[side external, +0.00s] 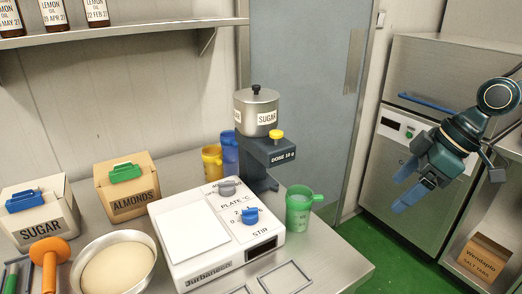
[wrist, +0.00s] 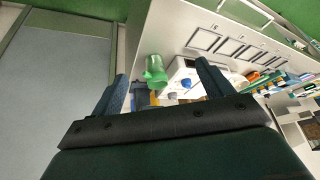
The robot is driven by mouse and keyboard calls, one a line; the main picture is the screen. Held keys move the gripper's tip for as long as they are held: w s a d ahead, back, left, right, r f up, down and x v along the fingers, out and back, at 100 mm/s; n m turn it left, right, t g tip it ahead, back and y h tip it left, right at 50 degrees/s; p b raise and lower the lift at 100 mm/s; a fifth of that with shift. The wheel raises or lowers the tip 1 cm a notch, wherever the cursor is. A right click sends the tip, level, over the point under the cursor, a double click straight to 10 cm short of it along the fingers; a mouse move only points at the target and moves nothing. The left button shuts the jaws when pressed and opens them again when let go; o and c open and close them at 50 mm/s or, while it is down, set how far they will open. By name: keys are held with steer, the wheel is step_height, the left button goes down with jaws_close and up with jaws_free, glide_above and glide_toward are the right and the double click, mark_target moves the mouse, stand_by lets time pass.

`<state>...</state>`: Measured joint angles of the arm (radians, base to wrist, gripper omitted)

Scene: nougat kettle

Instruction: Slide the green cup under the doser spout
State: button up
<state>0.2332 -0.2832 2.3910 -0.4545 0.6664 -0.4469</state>
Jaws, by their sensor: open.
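The green cup (side external: 299,207) stands upright on the steel table, right of the white hotplate stirrer; it has a handle and seems to hold pale contents. The doser (side external: 257,130) is a steel hopper labelled SUGAR on a dark stand marked DOSE 10 g, behind the stirrer. Its spout is not clearly visible. My gripper (side external: 410,187) is open and empty, in the air to the right of the table and well apart from the cup. In the wrist view the green cup (wrist: 155,72) shows beyond and between my fingers.
The hotplate stirrer (side external: 215,232) stands left of the cup. Yellow (side external: 212,162) and blue (side external: 231,152) cups stand behind, left of the doser. Sugar (side external: 36,212) and almonds (side external: 126,186) boxes and a bowl (side external: 114,264) are further left. Empty frames (side external: 285,278) lie in front. The table's right corner is clear.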

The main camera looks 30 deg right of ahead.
mark_target(288, 199)
steer(key=w+d+f+n+t+y, duration=0.2)
steer(key=w+f+n+y, duration=0.3)
steer(key=w+y, duration=0.3)
steer(key=w+d+f, duration=0.1)
steer(key=w, duration=0.3)
steer(key=shift+w+n+y, duration=0.3)
steer(key=shift+w, duration=0.05)
steer(key=shift+f, duration=0.1)
steer(key=shift+x, duration=6.85)
steer(key=shift+w+d, duration=0.1)
steer(key=shift+w, duration=0.05)
steer(key=c, duration=1.2)
steer(key=shift+w+r, duration=0.2)
steer(key=shift+w, duration=4.4)
